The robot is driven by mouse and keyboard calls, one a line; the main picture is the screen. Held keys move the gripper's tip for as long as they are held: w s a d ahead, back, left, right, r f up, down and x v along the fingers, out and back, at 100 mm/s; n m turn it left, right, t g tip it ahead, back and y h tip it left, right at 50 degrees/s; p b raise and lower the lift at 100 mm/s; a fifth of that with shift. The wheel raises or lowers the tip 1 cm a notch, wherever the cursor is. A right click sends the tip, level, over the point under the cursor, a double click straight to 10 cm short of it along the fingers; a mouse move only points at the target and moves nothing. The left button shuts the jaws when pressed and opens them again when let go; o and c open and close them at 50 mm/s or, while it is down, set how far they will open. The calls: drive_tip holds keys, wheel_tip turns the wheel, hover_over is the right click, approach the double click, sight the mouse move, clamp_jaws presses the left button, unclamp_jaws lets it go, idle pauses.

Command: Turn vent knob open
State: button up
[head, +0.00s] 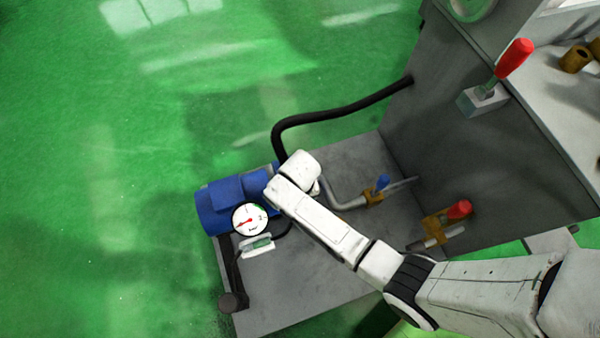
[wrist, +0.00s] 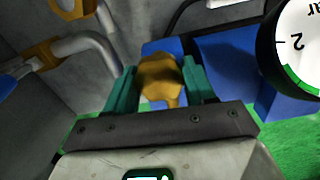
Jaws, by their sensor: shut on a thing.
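The vent knob (wrist: 158,76) shows in the wrist view as a brass-yellow, rounded piece with a short stem toward the camera. My gripper (wrist: 159,82) has its two teal fingers on either side of the knob and is shut on it. Blue pump housing lies behind the knob. In the head view the knob and my fingers are hidden behind my white arm, which reaches over the base plate beside the blue pump (head: 222,202). I cannot tell how far the knob is turned.
A round pressure gauge (head: 250,219) is close to my wrist; it also shows in the wrist view (wrist: 300,45). A blue-handled valve (head: 381,183), a red-handled valve (head: 458,211) and a black hose (head: 340,113) are nearby. A red lever (head: 514,58) stands on the machine. Green floor is clear at left.

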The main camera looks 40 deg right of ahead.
drive_tip(key=shift+r+n+p, duration=0.15)
drive_tip(key=shift+n+p, duration=0.15)
drive_tip(key=shift+f, duration=0.2)
drive_tip(key=o, duration=1)
drive_tip(key=shift+o, duration=0.2)
wheel_tip(320, 180, up, 11)
drive_tip(key=p, duration=0.4)
drive_tip(key=shift+p, duration=0.3)
drive_tip(key=shift+f, duration=0.1)
